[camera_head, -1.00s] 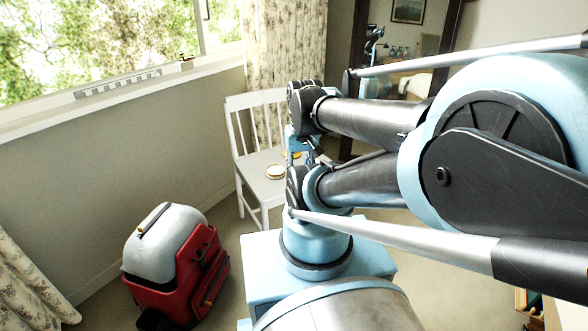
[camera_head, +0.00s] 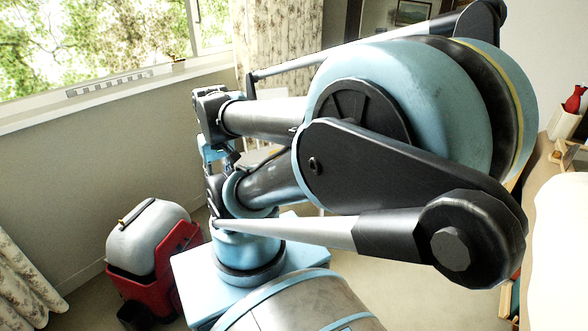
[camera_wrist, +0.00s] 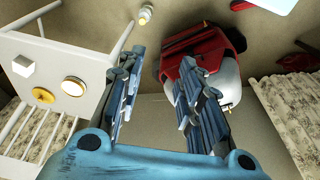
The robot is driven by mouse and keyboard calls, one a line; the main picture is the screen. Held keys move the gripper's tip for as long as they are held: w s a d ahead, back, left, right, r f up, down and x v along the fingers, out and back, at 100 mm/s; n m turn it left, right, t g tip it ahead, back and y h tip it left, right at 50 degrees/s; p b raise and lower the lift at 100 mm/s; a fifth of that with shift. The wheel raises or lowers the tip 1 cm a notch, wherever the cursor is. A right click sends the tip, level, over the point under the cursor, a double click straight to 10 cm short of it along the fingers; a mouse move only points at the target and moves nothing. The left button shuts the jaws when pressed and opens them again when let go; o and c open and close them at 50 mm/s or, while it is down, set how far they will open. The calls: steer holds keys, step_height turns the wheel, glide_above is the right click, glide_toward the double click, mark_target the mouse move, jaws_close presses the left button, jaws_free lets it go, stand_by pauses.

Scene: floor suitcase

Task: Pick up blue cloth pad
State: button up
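I cannot make out a blue cloth pad in either view. My gripper (camera_wrist: 158,75) is open in the wrist view, its two blue-grey fingers well apart with nothing between them. Past the right finger is a red suitcase (camera_wrist: 212,42) with a pale grey shell, partly hidden by that finger. In the head view the suitcase (camera_head: 152,236) stands on the floor at lower left. My arm covers the middle of that view, so the gripper's fingers do not show clearly there.
A white chair (camera_wrist: 62,52) is left of the gripper in the wrist view; a white block (camera_wrist: 22,66) and two round gold-rimmed items lie on its seat. A small bottle-like object (camera_wrist: 145,14) is on the floor. Floral curtains (camera_head: 22,280) hang at left.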

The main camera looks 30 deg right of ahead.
steer(key=shift+o, duration=1)
steer(key=o, duration=0.5)
steer(key=shift+s+r, duration=0.25)
steer(key=shift+s, duration=0.05)
steer(key=shift+c, duration=0.2)
steer(key=o, duration=0.3)
steer(key=shift+w+d+r, duration=0.1)
steer(key=shift+r, duration=0.25)
steer(key=shift+o, duration=0.2)
steer(key=w+d+r+m+g, duration=0.1)
steer(key=w+d+r+m, duration=0.2)
steer(key=w+d+m, duration=0.6)
steer(key=w+d+r+m, duration=0.3)
steer(key=w+d, duration=0.4)
steer(key=w, duration=0.6)
steer(key=w+d+f+m, duration=0.35)
steer(key=d+f, duration=0.25)
steer(key=d, duration=0.4)
steer(key=w+d+f+m+g, duration=0.15)
steer(key=d+f+m, duration=0.3)
steer(key=d, duration=0.45)
steer(key=w+d+f+m, duration=0.35)
steer(key=d+f, duration=0.35)
steer(key=d, duration=0.3)
steer(key=shift+n, duration=0.45)
steer(key=f, duration=1.1)
steer(key=shift+w+a, duration=0.15)
steer(key=shift+w, duration=0.05)
steer(key=shift+w+f, duration=0.1)
steer(key=shift+f, duration=2.5)
